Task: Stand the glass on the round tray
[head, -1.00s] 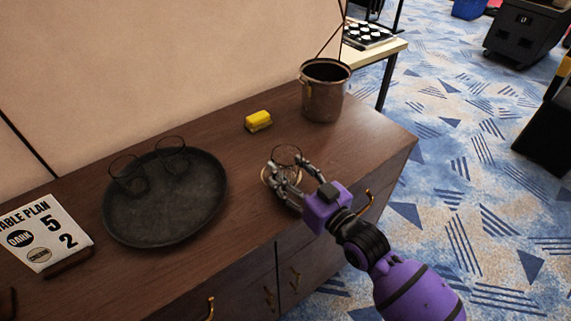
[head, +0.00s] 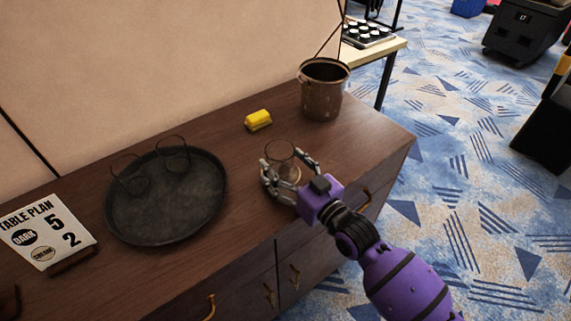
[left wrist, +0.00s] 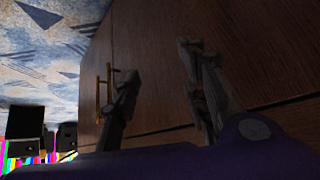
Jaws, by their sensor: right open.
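A clear glass (head: 280,151) stands on the brown cabinet top, right of the round tray. My right gripper (head: 289,162) is open, with its fingers on either side of the glass; I cannot tell whether they touch it. The dark round tray (head: 165,232) lies on the left part of the cabinet top. Two other clear glasses, a left one (head: 130,178) and a right one (head: 173,153), stand toward its back. My left gripper (left wrist: 160,75) shows only in the left wrist view, fingers apart and empty, near the cabinet front.
A yellow block (head: 258,120) and a metal bucket (head: 323,92) stand behind the glass. A table plan sign (head: 46,234) stands left of the tray. The cabinet top (head: 236,185) is clear between the tray and my right gripper. A wall runs along the back.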

